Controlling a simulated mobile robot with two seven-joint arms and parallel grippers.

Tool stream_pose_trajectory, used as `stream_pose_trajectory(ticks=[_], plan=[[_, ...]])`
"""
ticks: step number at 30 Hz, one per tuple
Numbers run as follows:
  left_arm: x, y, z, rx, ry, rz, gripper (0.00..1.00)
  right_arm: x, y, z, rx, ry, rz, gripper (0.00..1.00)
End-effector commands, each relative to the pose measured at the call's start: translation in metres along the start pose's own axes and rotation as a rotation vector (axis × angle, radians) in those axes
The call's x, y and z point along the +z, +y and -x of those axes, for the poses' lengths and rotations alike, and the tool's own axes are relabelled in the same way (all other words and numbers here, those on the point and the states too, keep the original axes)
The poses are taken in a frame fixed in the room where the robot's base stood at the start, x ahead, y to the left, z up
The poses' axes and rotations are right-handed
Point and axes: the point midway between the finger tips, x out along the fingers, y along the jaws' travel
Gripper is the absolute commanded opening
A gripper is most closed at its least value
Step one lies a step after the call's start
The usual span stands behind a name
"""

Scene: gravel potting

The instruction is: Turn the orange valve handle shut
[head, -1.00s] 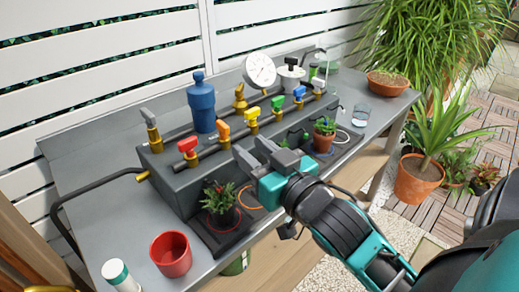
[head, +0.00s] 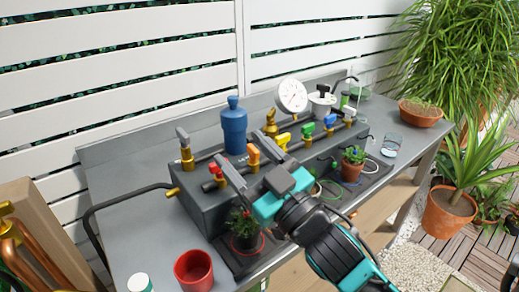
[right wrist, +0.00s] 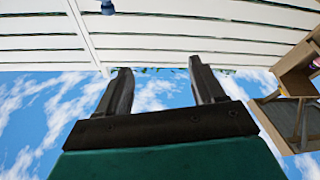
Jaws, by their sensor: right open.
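My right gripper (head: 241,149) is open and empty. In the head view its two fingers reach up-left, and the orange handle shows between them; whether they touch it I cannot tell. In the right wrist view the open fingers (right wrist: 160,82) stand apart against fence and sky, with no orange handle visible. My left gripper is not in view.
A blue canister (head: 234,128) and pressure gauge (head: 292,96) stand behind the valves. Green (head: 307,130) and blue (head: 329,121) handles are further right. A potted plant (head: 246,240) and red pot (head: 194,271) stand in front.

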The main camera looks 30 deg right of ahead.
Motion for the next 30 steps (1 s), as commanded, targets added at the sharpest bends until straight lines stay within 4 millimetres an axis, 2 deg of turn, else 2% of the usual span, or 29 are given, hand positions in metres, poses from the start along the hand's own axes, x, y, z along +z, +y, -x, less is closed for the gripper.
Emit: stream_pose_trajectory(ticks=[1,6,10,15,18,22,27,30], plan=[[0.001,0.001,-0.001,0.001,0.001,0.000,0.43,-0.014,-0.011,-0.014,-0.037,0.087,0.062,0.68],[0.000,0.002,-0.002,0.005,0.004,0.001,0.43,-0.058,-0.051,-0.042,-0.148,0.365,0.280,0.68],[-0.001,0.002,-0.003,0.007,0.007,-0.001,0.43,-0.088,-0.085,-0.052,-0.226,0.582,0.454,0.68],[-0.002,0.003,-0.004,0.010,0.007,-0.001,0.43,-0.115,-0.130,-0.053,-0.322,0.868,0.693,0.68],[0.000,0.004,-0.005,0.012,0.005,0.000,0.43,-0.123,-0.154,-0.050,-0.378,1.036,0.836,0.68],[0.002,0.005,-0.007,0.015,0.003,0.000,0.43,-0.123,-0.181,-0.043,-0.455,1.253,1.021,0.68],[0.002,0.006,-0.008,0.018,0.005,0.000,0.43,-0.107,-0.203,-0.036,-0.565,1.531,1.263,0.68],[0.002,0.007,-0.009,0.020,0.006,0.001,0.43,-0.091,-0.208,-0.035,-0.642,1.687,1.402,0.68]])
